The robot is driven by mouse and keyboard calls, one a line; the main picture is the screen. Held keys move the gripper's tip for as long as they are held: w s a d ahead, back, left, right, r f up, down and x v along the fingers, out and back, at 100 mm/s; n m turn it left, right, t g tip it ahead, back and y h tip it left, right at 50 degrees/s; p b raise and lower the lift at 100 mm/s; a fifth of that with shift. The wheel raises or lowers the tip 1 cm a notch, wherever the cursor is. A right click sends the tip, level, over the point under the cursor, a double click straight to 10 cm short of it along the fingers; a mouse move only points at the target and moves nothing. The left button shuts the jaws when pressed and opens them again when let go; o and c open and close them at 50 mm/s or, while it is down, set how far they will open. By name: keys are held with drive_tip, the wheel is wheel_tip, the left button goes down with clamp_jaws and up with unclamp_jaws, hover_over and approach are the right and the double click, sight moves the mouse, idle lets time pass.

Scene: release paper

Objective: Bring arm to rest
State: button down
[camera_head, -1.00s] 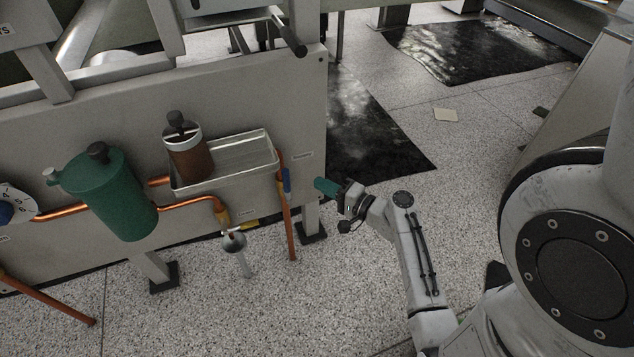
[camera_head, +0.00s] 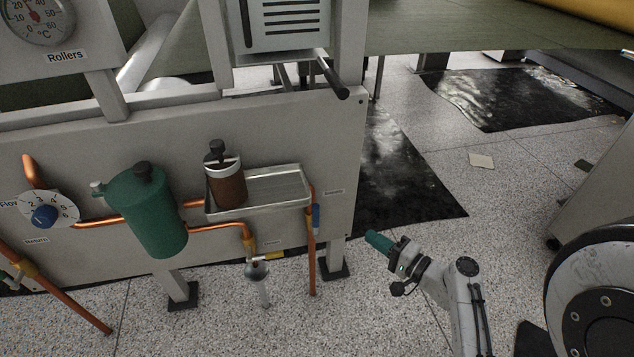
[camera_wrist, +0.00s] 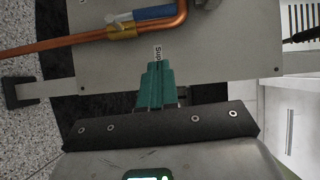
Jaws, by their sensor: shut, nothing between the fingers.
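My gripper (camera_head: 378,241) has green fingers and is at the end of my grey arm, right of the machine's panel in the head view. It is held in the air over the speckled floor, apart from the panel as far as I can tell. In the wrist view my gripper's fingers (camera_wrist: 155,72) are together with nothing between them. Behind them the wrist view shows the grey panel (camera_wrist: 215,45) with a small label and a copper pipe with a blue lever.
The panel carries a green canister (camera_head: 146,212), a metal tray (camera_head: 283,190) with a brown bottle (camera_head: 228,185), copper pipes and a blue dial (camera_head: 44,216). A small funnel (camera_head: 259,270) stands below. Black sheets (camera_head: 400,180) lie on the floor.

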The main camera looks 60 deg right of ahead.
drive_tip(key=w+a+f+n+g+y, duration=0.25)
drive_tip(key=a+n+y, duration=0.2)
drive_tip(key=a, duration=0.25)
drive_tip(key=w+a+f+n+g+y, duration=0.25)
drive_tip(key=a+n+y, duration=0.2)
drive_tip(key=a, duration=0.25)
drive_tip(key=s+a+f+n+g, duration=0.1)
drive_tip(key=s+a+n+g, duration=0.2)
drive_tip(key=a+n+g, duration=0.6)
drive_tip(key=s+a+r+n+g+h+p, duration=0.1)
drive_tip(key=s+r+h+p, duration=0.1)
drive_tip(key=r+p, duration=0.7)
drive_tip(key=s+r+n+g+h+p, duration=0.1)
drive_tip(key=r+h+p, duration=0.1)
drive_tip(key=r+p, duration=0.7)
wheel_tip(320, 180, up, 4)
drive_tip(key=shift+s+a+f, duration=0.1)
drive_tip(key=shift+s+a, duration=0.3)
